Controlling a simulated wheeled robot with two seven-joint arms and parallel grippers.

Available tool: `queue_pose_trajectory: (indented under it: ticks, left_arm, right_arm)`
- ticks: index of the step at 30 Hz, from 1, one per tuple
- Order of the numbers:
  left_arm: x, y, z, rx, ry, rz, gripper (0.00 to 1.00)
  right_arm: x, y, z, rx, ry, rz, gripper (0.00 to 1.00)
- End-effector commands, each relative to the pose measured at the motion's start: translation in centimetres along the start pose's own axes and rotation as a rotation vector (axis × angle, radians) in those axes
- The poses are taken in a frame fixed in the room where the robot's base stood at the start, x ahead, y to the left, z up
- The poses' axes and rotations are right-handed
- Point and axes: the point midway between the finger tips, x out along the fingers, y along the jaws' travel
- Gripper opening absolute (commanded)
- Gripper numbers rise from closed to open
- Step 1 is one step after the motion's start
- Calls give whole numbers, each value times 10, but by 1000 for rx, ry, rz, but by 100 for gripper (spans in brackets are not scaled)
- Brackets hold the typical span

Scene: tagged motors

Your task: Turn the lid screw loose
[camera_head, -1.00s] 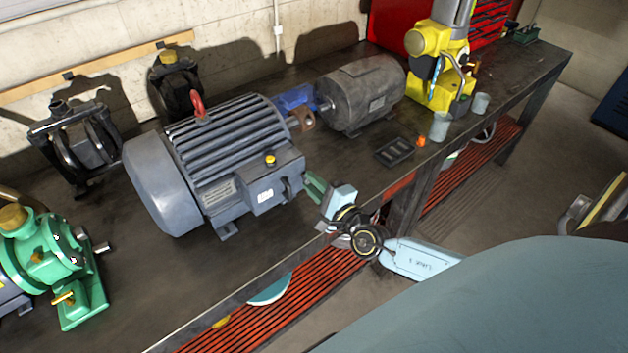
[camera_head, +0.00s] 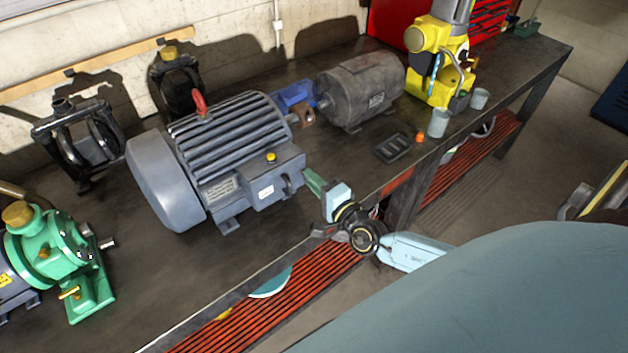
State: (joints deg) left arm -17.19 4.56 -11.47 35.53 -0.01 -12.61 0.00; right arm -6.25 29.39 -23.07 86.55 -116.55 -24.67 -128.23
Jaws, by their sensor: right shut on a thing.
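The large grey motor (camera_head: 205,150) lies on the bench with a terminal box (camera_head: 277,187) on its near side. A small yellow knob (camera_head: 271,157) sits on top of this box. My right gripper (camera_head: 308,176) reaches in from the lower right, with its green fingertips against the right end of the box. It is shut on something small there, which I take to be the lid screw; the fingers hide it. My left gripper is not in view.
A smaller dark motor (camera_head: 360,92) and a yellow machine (camera_head: 438,65) stand to the right. A black tray (camera_head: 393,147), an orange piece (camera_head: 420,137) and grey cups (camera_head: 439,122) lie near the front edge. A green pump (camera_head: 50,250) stands at left. The bench front before the motor is clear.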

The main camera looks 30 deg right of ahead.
Motion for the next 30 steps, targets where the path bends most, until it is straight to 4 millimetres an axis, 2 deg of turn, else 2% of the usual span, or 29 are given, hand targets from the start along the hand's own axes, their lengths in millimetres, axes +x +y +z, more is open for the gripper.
queue_pose_trajectory:
  ticks: [1,5,6,10,18,22,26,30]
  left_arm:
    - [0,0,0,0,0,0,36]
    - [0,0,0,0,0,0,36]
    - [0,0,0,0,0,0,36]
    - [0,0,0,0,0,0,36]
    - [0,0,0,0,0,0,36]
    - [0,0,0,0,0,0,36]
    - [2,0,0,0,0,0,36]
    - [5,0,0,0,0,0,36]
  right_arm:
    - [4,-6,-2,0,4,-13,0]
    - [4,-6,-2,1,4,-13,0]
    - [4,-6,-2,1,4,-13,24]
    - [3,-4,-1,1,3,-10,41]
    - [1,-2,-1,2,1,-4,41]
    - [-7,-1,0,2,1,-3,41]
    - [-26,0,-1,2,1,-1,41]
    - [-57,0,0,2,-1,0,41]
